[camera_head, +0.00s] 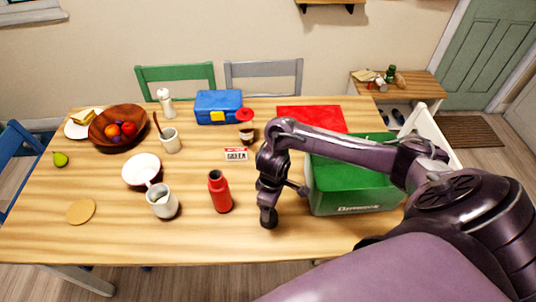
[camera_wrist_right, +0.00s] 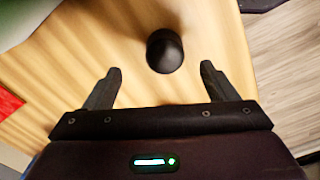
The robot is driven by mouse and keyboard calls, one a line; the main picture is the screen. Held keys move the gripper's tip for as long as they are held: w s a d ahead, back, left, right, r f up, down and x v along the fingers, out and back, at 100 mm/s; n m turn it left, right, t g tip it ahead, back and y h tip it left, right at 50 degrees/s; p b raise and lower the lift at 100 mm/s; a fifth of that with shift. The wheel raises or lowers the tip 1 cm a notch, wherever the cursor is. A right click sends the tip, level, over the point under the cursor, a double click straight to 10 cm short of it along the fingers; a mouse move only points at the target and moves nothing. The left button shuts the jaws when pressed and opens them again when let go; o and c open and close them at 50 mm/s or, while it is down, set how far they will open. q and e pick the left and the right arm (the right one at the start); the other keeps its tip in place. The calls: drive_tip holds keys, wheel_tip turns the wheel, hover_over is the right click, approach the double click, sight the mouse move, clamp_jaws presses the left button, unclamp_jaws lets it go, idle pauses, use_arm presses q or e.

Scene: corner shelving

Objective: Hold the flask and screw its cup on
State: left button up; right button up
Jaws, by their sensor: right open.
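The red flask (camera_head: 220,192) stands upright on the table, left of my right gripper, with a dark opening at its top. A dark, rounded cup (camera_wrist_right: 164,50) is on the table in the right wrist view. It appears in the head view as a dark shape (camera_head: 268,217) just below the gripper. My right gripper (camera_wrist_right: 160,72) is open, its fingers apart and pointing toward the cup, which lies ahead of the gap between the fingertips. The cup is not gripped. My left gripper is not in view.
A green crate (camera_head: 350,200) stands right of my right gripper, partly behind my arm. A white mug (camera_head: 162,200) is left of the flask. A jar (camera_head: 246,135), a small sign (camera_head: 236,154) and a blue lunchbox (camera_head: 218,106) are behind. The table front is mostly clear.

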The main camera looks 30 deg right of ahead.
drive_tip(key=shift+f, duration=0.1)
drive_tip(key=shift+w+f, duration=0.2)
drive_tip(key=shift+f, duration=1.05)
drive_tip(key=shift+a+f, duration=0.2)
drive_tip(key=shift+f, duration=1.15)
drive_tip(key=shift+a+f, duration=0.2)
drive_tip(key=shift+f, duration=1.1)
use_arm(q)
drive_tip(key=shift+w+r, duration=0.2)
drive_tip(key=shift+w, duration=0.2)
use_arm(e)
drive_tip(key=c, duration=1.1)
